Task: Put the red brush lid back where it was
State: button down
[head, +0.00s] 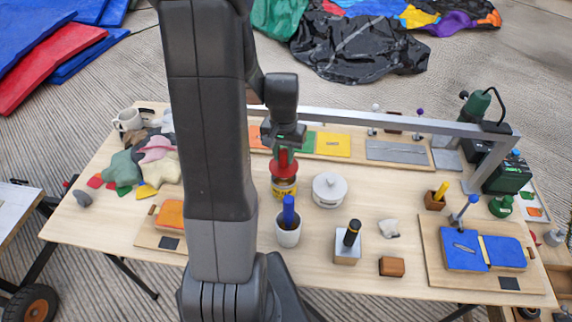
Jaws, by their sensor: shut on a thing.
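My gripper (287,143) points down over the middle of the wooden table and is shut on the red brush lid (283,161). Directly below the lid is a small yellow tin (284,188) with a dark and red band near its top. The lid looks upright and lined up with the tin. I cannot tell whether the lid touches the tin or hangs just above it. The brush end is hidden.
A white round pot (329,189) stands right of the tin, and a white cup with a blue handle (288,230) stands in front. A grey block with a black handle (346,245) is front right. A metal rail (400,122) spans behind. My arm hides the table's left middle.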

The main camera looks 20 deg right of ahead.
aim_at(284, 164)
jog(key=shift+f, duration=2.1)
jog(key=shift+f, duration=0.2)
jog(key=c, duration=1.2)
grip_release()
jog(key=shift+r, duration=0.15)
notch_tip(284, 164, up, 12)
jog(key=shift+r, duration=0.1)
